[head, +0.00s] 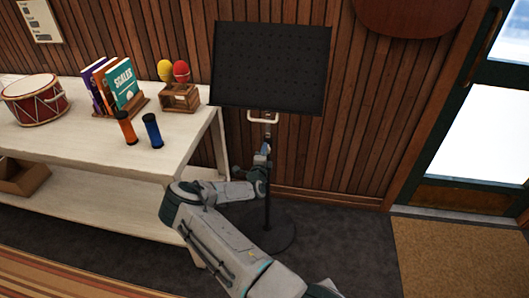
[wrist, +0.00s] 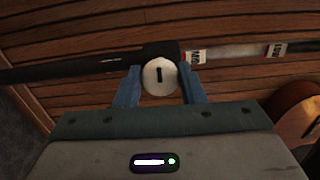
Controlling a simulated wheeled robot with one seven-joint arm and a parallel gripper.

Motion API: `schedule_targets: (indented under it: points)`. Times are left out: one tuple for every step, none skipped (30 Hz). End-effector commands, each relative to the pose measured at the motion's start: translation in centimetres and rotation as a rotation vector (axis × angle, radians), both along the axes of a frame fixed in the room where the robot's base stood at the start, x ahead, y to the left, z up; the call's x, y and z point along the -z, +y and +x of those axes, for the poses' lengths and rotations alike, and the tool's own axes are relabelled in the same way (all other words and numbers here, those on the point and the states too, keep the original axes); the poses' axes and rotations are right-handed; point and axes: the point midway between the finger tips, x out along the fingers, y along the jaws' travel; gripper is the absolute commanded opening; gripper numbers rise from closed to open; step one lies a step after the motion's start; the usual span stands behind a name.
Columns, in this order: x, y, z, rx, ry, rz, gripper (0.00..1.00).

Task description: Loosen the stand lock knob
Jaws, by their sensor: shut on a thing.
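The music stand has a black perforated desk (head: 271,67) and a dark pole on a round base (head: 268,238). In the wrist view its shaft (wrist: 222,52) runs across the picture, with label bands on the paler part to the right. The lock knob (wrist: 160,76) is a pale round disc with a dark upright mark, on a black collar (wrist: 161,49). My gripper (wrist: 159,84) has its blue fingers on either side of the knob, shut on it. In the head view my gripper (head: 264,155) is at the pole below the desk; the knob is hidden there.
A white table (head: 64,132) stands to the left with a drum (head: 35,98), books (head: 122,85), a maraca holder (head: 179,97), and orange (head: 127,127) and blue (head: 153,130) cylinders. A pale handle (head: 262,117) sits under the desk.

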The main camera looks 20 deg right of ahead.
Motion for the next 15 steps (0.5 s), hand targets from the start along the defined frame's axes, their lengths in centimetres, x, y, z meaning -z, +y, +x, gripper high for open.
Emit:
schedule_targets:
  points:
    - [0.04,0.09,0.0,-0.002,0.019,-0.026,0.13]
    - [0.05,0.1,0.0,-0.002,0.029,-0.041,0.13]
    - [0.08,0.11,0.0,-0.002,0.042,-0.06,0.13]
    - [0.1,0.12,0.01,-0.003,0.05,-0.072,0.13]
    - [0.12,0.13,0.01,-0.003,0.058,-0.085,0.13]
    - [0.13,0.13,0.01,-0.003,0.068,-0.099,0.13]
    - [0.13,0.13,0.01,-0.002,0.075,-0.109,0.13]
    - [0.13,0.13,0.01,-0.002,0.081,-0.118,0.13]
    - [0.13,0.11,0.02,-0.002,0.088,-0.128,0.13]
    - [0.13,0.11,0.01,-0.002,0.092,-0.135,0.13]
    - [0.14,0.09,0.01,-0.001,0.097,-0.141,0.13]
    - [0.15,0.08,0.01,-0.001,0.102,-0.149,0.13]
    - [0.15,0.08,0.0,-0.001,0.104,-0.153,0.13]
    - [0.16,0.07,0.0,-0.001,0.107,-0.156,0.13]
    - [0.17,0.07,0.0,-0.001,0.109,-0.159,0.13]
